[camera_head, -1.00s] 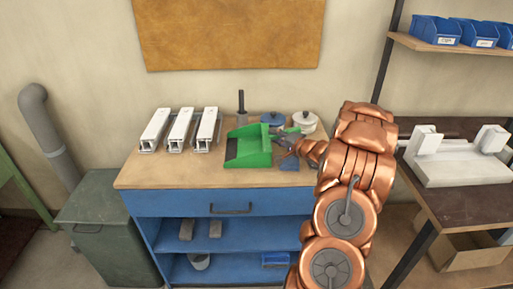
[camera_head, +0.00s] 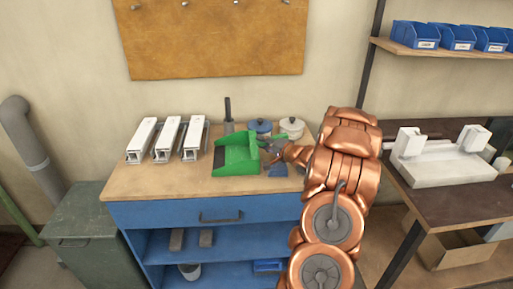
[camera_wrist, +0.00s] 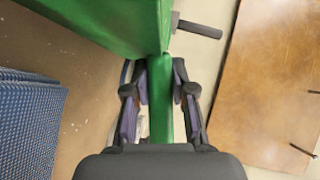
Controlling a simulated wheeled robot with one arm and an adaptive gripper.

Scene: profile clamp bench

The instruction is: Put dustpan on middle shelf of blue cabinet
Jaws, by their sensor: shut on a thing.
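The green dustpan (camera_head: 236,154) is at the right part of the wooden top of the blue cabinet (camera_head: 180,211). In the wrist view its green handle (camera_wrist: 160,95) runs between my two fingers, and its pan (camera_wrist: 105,20) fills the upper left. My gripper (camera_head: 268,146) is shut on the handle, coming in from the right. Whether the dustpan touches the top cannot be told. The cabinet has a drawer above open shelves. The middle shelf (camera_head: 225,243) holds two dark grey blocks (camera_head: 191,239) at its left; its right end is hidden by my arm.
Three white profile clamps (camera_head: 168,139) stand left on the top. A dark upright tool (camera_head: 228,112), a blue pot (camera_head: 260,127) and a white pot (camera_head: 291,127) stand behind the dustpan. A grey bin (camera_head: 85,225) is left of the cabinet; a dark workbench (camera_head: 460,205) is right.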

